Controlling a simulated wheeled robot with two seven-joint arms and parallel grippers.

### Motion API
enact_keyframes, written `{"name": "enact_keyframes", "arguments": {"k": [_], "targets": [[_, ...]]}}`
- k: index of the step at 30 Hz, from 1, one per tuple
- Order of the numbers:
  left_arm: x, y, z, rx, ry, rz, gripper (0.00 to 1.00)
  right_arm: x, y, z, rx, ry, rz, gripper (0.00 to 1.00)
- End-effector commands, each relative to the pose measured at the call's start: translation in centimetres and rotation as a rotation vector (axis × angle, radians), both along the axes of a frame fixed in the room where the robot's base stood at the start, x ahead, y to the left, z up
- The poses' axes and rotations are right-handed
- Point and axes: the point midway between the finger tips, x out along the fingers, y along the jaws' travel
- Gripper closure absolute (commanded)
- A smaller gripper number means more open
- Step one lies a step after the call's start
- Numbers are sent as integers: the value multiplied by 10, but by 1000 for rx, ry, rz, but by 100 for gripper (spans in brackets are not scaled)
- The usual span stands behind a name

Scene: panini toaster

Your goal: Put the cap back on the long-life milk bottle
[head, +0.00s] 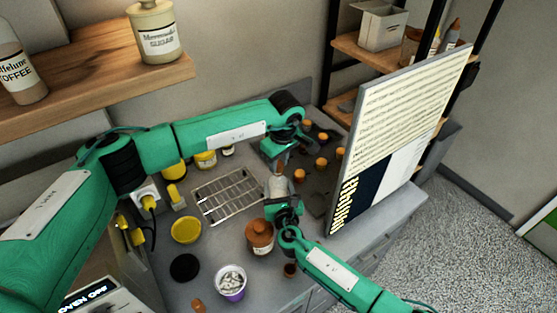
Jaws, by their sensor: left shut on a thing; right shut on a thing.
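The milk bottle (279,187) is a small pale bottle standing upright near the middle of the counter, right of the wire rack. My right gripper (282,203) is shut around its lower part from the front. My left gripper (280,159) points down from above and is shut on a small brownish cap (281,167) at the bottle's top. The cap looks in line with the neck; whether it touches or is seated, I cannot tell. The fingers hide part of the cap and the bottle's base.
A wire rack (228,194) lies left of the bottle. A brown jar (260,236), a yellow bowl (186,230), a black disc (185,267) and a purple-white tub (231,282) stand in front. Several orange-topped jars (322,162) and a tall printed panel (402,135) are on the right.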

Motion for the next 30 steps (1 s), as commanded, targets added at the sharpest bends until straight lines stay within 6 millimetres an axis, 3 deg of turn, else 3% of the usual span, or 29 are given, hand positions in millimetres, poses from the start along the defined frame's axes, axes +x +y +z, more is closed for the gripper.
{"name": "enact_keyframes", "arguments": {"k": [9, 10, 14, 30], "targets": [[0, 0, -7, 1, 1, -2, 93, 0, 0, 1, 0, -2, 0, 86], [0, 0, -7, 1, 1, -3, 93, 0, 0, 1, 0, -2, 0, 100], [0, 1, -6, 1, 1, -45, 93, 0, 0, 1, 0, -2, 0, 100], [0, 4, -6, 0, -1, -912, 93, 0, 0, 1, 0, -1, 0, 100]]}}
